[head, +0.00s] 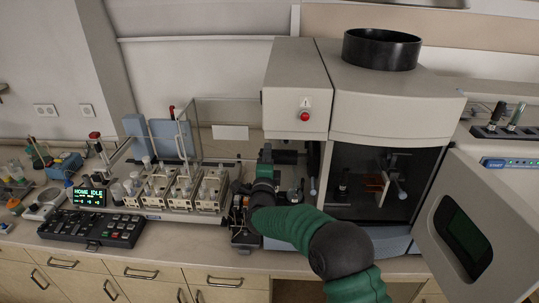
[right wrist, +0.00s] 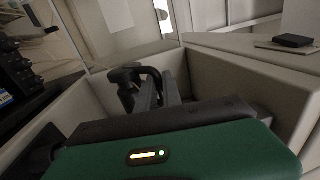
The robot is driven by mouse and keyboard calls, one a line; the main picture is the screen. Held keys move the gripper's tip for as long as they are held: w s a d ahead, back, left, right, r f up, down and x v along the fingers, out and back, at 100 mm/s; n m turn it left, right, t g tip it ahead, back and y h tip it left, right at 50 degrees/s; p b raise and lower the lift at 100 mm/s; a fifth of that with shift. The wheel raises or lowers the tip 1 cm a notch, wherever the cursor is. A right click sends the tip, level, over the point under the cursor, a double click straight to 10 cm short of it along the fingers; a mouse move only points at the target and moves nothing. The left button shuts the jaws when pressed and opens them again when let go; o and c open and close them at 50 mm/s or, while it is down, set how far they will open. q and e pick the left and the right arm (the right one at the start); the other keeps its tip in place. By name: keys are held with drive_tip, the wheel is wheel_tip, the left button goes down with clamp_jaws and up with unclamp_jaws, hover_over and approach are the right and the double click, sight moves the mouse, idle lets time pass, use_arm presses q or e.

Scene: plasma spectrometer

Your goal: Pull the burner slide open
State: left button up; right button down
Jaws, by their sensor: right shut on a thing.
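The spectrometer (head: 385,105) is a large pale cabinet with a black round chimney on top. Its dark compartment (head: 375,190) shows a small orange-brown part inside. My right gripper (head: 265,155) is at the left of that compartment, below the box with the red button. In the right wrist view my right gripper (right wrist: 158,82) is shut at a dark curved handle (right wrist: 126,76) inside a pale-walled recess. The burner slide cannot be made out clearly; my gripper and arm hide part of that area. My left gripper is not in view.
A pale door with a dark window (head: 463,238) stands open at the right. A sampler rack with several bottles (head: 175,190), a small green-lit display (head: 90,198) and a black keypad (head: 92,228) sit on the bench at the left. Pale walls closely surround the gripper.

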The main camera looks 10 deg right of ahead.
drive_tip(key=c, duration=1.8)
unclamp_jaws()
drive_tip(key=shift+f, duration=0.45)
drive_tip(key=shift+r, duration=0.1)
drive_tip(key=shift+s+a, duration=0.1)
drive_tip(key=b+v, duration=0.6)
drive_tip(key=v, duration=1)
drive_tip(key=shift+s, duration=0.35)
drive_tip(key=shift+r, duration=0.1)
